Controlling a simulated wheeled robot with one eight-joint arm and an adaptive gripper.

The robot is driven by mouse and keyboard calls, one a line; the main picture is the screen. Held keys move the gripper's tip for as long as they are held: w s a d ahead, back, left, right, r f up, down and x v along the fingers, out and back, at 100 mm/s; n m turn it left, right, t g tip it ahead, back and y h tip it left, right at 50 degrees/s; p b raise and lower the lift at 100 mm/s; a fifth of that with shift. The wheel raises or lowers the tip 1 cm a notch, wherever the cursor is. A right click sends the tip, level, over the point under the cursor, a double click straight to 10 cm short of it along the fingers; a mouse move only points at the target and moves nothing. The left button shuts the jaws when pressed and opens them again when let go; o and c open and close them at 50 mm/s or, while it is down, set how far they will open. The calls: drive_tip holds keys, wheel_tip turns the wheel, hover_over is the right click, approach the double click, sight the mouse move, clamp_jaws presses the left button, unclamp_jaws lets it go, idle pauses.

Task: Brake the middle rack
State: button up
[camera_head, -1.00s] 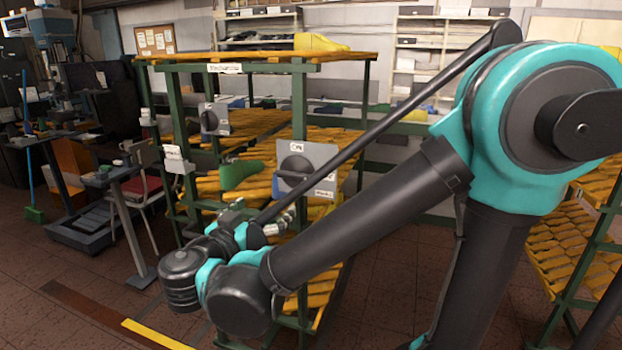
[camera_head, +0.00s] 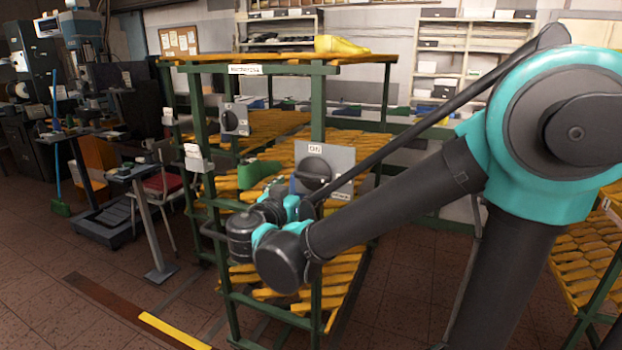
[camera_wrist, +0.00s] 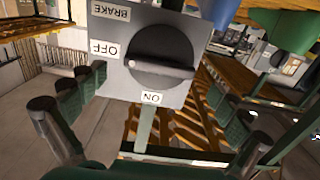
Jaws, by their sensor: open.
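The switch panel (camera_head: 340,160) is a grey plate on the near end of the rack (camera_head: 318,105) in the head view. Its round dark knob (camera_head: 313,171) shows there, with an ON label above. In the wrist view the panel (camera_wrist: 110,75) appears upside down, with BRAKE, OFF and ON labels. The knob (camera_wrist: 160,60) has a raised bar lying roughly level across it. My gripper (camera_wrist: 157,84) is open, with fingers on both sides of the panel's lower part and nothing visibly gripped. Contact with the knob cannot be told. In the head view my wrist hides the fingers.
A second grey switch panel (camera_head: 235,118) is farther left on the racks. A green shoe last (camera_head: 258,173) lies on a shelf, and a yellow last (camera_head: 340,44) is on top. White card holders (camera_head: 196,158) stick out at left.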

sight(310, 178)
drive_tip(key=shift+x, duration=2.5)
drive_tip(key=c, duration=1)
